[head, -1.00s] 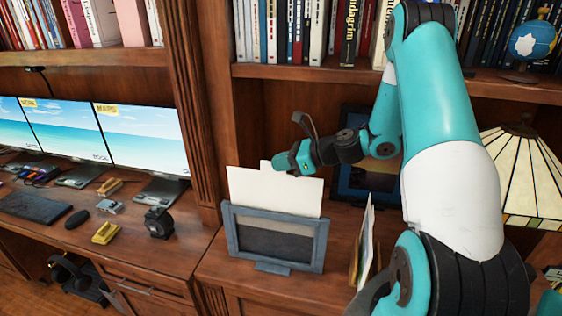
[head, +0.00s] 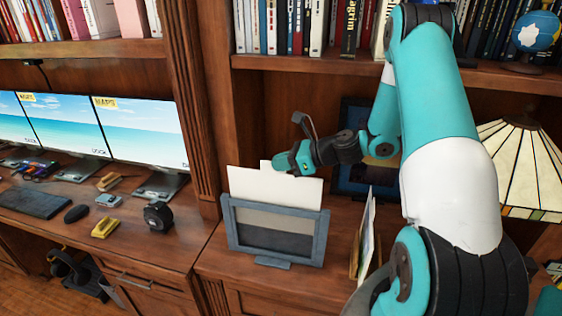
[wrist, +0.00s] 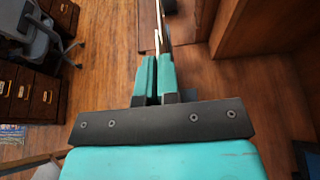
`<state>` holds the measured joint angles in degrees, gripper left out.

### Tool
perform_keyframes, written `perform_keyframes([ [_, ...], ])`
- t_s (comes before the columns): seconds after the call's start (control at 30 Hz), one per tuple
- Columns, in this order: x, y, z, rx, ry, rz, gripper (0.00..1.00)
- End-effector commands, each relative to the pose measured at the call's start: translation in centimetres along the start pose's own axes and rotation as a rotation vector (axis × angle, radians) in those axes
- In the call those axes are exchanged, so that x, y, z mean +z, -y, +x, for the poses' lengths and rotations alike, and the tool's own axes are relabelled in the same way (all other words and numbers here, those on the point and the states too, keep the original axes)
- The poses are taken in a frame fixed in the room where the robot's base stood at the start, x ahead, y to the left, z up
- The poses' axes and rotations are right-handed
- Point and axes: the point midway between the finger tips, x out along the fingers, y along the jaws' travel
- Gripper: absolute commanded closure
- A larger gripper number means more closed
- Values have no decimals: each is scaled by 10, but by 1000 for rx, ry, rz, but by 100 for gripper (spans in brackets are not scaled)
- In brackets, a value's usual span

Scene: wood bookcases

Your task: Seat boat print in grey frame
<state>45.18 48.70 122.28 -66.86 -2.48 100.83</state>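The grey frame (head: 232,236) stands upright on its small foot on the right-hand wooden desk. A pale print (head: 262,186) rises above the frame's top edge, its lower part behind or in the frame. A lighter band shows in the upper half of the frame's window, and the lower half is dark. My gripper (head: 284,165) is shut on the print's top edge. In the wrist view, the print (wrist: 159,28) is a thin edge-on sheet between the teal fingers (wrist: 157,70). The boat picture does not show from here.
More upright prints (head: 367,230) stand in a wooden holder right of the frame. A stained-glass lamp (head: 515,170) is at the right. A dark blue-matted frame (head: 355,180) leans behind my arm. Monitors (head: 140,130) and small items fill the left desk.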

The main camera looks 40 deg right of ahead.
Motion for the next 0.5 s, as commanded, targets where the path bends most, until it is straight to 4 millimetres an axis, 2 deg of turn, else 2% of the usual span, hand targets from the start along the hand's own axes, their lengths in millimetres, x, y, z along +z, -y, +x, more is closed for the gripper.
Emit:
perform_keyframes([
  [0.5,-13,0,5,0,0,-1,100],
])
